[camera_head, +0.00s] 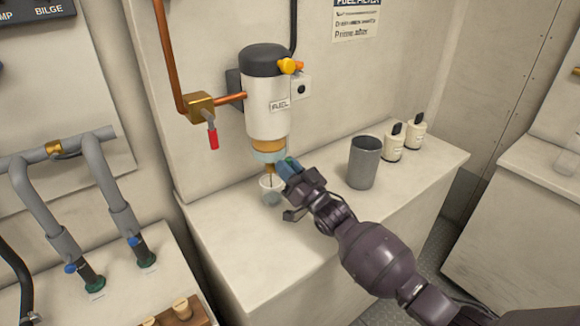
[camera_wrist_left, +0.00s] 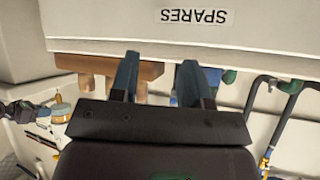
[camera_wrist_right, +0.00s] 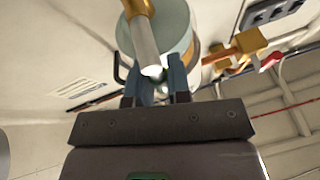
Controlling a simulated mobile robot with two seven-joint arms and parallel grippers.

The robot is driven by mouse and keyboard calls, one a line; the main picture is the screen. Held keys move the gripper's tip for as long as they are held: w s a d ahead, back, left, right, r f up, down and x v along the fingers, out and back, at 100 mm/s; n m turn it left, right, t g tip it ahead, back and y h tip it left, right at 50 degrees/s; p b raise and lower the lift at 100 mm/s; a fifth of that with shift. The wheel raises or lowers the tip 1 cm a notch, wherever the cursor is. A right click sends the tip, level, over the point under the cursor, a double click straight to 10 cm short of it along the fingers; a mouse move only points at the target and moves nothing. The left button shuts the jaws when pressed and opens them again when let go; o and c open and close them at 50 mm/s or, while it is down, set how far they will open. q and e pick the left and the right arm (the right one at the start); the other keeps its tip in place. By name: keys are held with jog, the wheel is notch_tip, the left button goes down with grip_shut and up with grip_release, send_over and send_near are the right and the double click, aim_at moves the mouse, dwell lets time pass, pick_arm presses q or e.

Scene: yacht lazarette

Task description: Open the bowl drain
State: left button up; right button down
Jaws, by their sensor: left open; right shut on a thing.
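The fuel filter (camera_head: 268,105) is a white canister with a black cap, mounted on the wall. Its clear bowl (camera_head: 268,151) is at the bottom, with a thin drain stem hanging below. A small clear cup (camera_head: 271,194) stands on the counter under it. My right gripper (camera_head: 283,172) is at the drain, just below and right of the bowl. In the right wrist view, the bowl (camera_wrist_right: 175,32) is above the fingers, which are shut on the small drain part; it is mostly hidden. My left gripper (camera_wrist_left: 160,68) is open and empty, seen only in its wrist view.
A grey cup (camera_head: 364,163) and two cream bottles (camera_head: 394,145) stand right of my right gripper on the white counter (camera_head: 330,233). A brass valve (camera_head: 201,106) with a red handle is left of the filter. A SPARES box (camera_wrist_left: 225,35) is ahead of my left gripper.

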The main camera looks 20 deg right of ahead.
jog(key=shift+s+a+n+g+y, duration=0.15)
jog(key=shift+n+g+y, duration=0.1)
jog(key=shift+n, duration=0.35)
jog(key=shift+w+a+n+g+y, duration=0.15)
jog(key=shift+n+g, duration=0.1)
jog(key=shift+n, duration=0.35)
jog(key=shift+s, duration=0.1)
jog(key=c, duration=1.1)
grip_release()
jog(key=s+d+f, duration=0.1)
jog(key=s+d, duration=0.3)
jog(key=s, duration=0.3)
jog(key=s+d+f, duration=0.1)
jog(key=s+d, duration=0.3)
jog(key=s, duration=0.3)
jog(key=shift+d, duration=0.35)
jog(key=shift+s, duration=0.1)
